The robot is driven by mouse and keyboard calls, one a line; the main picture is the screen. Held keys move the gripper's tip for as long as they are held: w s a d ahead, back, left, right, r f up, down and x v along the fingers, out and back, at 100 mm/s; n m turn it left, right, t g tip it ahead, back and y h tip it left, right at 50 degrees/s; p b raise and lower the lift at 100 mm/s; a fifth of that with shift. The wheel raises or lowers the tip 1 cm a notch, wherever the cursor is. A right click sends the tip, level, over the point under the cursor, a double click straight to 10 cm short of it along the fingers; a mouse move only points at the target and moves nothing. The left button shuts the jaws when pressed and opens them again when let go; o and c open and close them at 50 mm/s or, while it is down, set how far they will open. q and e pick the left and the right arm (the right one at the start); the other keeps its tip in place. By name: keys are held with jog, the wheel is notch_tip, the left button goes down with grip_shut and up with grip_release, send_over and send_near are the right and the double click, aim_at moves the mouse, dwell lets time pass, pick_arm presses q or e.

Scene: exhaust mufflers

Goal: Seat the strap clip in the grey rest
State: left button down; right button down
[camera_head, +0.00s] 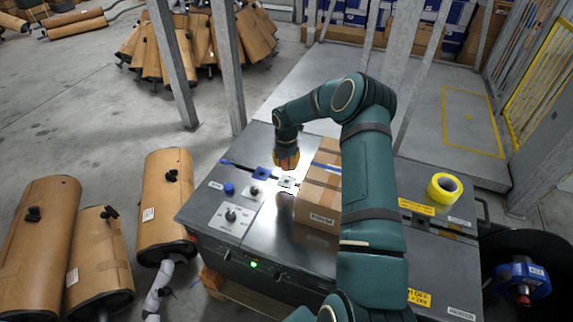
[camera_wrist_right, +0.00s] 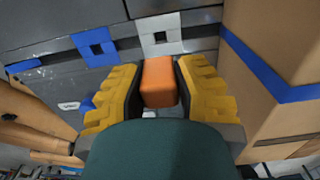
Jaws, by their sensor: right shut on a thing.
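The strap clip is an orange block (camera_wrist_right: 159,82), held between the yellow fingers of my right gripper (camera_wrist_right: 158,88) in the right wrist view. In the head view my right gripper (camera_head: 287,160) is over the metal bench top, and the clip cannot be told apart from the fingers there. The grey rest (camera_wrist_right: 160,36) is a pale square plate with a dark square hole, ahead of the clip in the wrist view. It also shows in the head view (camera_head: 286,182), just below the gripper. Clip and rest look apart. My left gripper is not in view.
A similar blue rest (camera_wrist_right: 96,43) lies to the left of the grey one. A brown carton (camera_head: 319,190) with a blue band stands close on the right. Yellow tape (camera_head: 445,187) lies farther right. Mufflers (camera_head: 165,205) stand on the floor at the left.

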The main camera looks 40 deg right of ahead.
aim_at(287, 176)
jog(key=shift+d+f, duration=0.1)
jog(key=shift+f, duration=0.05)
dwell(0.3)
jog(key=shift+f+b, duration=1.8)
jog(key=shift+f, duration=1)
jog(key=shift+f+b, duration=0.35)
jog(key=shift+f, duration=0.05)
jog(key=c, duration=0.7)
grip_release()
jog(key=shift+c, duration=0.2)
notch_tip(287, 176, up, 12)
